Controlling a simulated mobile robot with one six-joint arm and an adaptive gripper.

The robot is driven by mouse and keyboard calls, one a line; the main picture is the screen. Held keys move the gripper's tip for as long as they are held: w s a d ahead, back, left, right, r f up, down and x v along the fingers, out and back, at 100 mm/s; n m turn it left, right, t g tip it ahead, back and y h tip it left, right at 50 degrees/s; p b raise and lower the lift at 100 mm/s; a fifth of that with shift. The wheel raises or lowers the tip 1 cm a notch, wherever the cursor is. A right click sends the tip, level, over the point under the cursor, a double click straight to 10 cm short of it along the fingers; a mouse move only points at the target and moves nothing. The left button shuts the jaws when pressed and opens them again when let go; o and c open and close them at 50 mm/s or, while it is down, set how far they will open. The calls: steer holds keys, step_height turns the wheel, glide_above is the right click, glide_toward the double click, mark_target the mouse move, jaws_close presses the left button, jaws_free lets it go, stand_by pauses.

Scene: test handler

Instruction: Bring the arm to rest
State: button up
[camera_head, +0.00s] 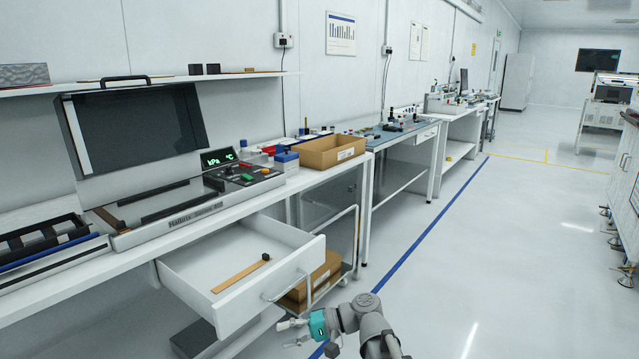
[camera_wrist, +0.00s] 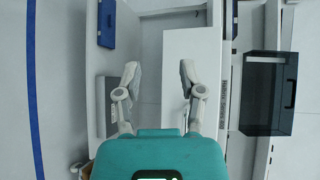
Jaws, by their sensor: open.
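My arm (camera_head: 372,325) reaches in from the bottom of the head view, low in front of the bench. My gripper (camera_head: 284,335) has a teal body and points left, close to the front of an open white drawer (camera_head: 240,309). In the wrist view my gripper (camera_wrist: 159,75) shows two grey fingers spread wide apart with nothing between them. It is open and empty.
The drawer holds a wooden strip (camera_head: 240,273) and a small black piece. The test handler (camera_head: 190,207) stands on the bench with its lid raised. Boxes sit on a wire cart (camera_head: 351,265) under the bench. The aisle floor (camera_head: 480,250) to the right is clear.

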steer(key=s+d+f+t+h, duration=0.1)
steer(key=s+d+f+h, duration=0.1)
steer(key=d+f+h, duration=0.8)
steer(key=s+d+f+t+h, duration=0.1)
steer(key=d+f+h, duration=0.4)
steer(key=d, duration=0.9)
step_height(320, 180, up, 30)
steer(key=p, duration=3)
steer(key=shift+s+d+r, duration=0.15)
steer(key=shift+s, duration=0.1)
